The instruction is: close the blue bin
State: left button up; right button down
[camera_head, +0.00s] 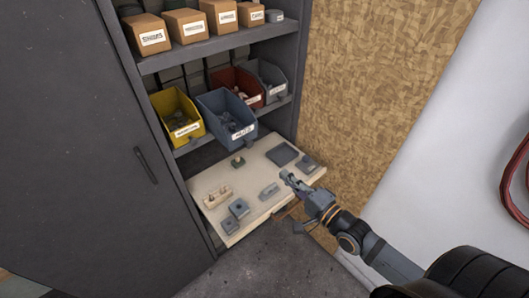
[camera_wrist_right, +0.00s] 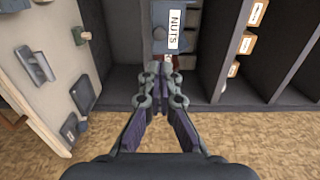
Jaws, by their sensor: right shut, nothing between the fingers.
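The blue bin (camera_head: 222,103) with a white label sits on the middle shelf, between the yellow bin and the red bin. It sticks out past the shelf's front edge, further than its neighbours, and holds small dark parts. In the right wrist view the front of the blue bin (camera_wrist_right: 159,40) shows at the top, with a label reading NUTS. My right gripper (camera_head: 287,175) is over the pale pull-out board, to the right of and below the bin. Its fingers (camera_wrist_right: 160,76) are together and empty, apparently short of the bin's front; contact cannot be made out. My left gripper is not in view.
The yellow bin (camera_head: 177,117), red bin (camera_head: 245,81) and grey bin (camera_head: 268,76) share the shelf. Cardboard boxes (camera_head: 186,25) stand above. The pale board (camera_head: 250,207) below holds a dark tray (camera_head: 282,154) and several small parts. A dark cabinet door (camera_head: 70,130) is at left.

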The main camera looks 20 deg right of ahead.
jog(key=b, duration=0.8)
send_near(251, 145)
jog(key=x, duration=0.6)
jog(key=shift+a, duration=0.15)
jog(key=shift+w+a, duration=0.1)
jog(key=shift+w, duration=0.3)
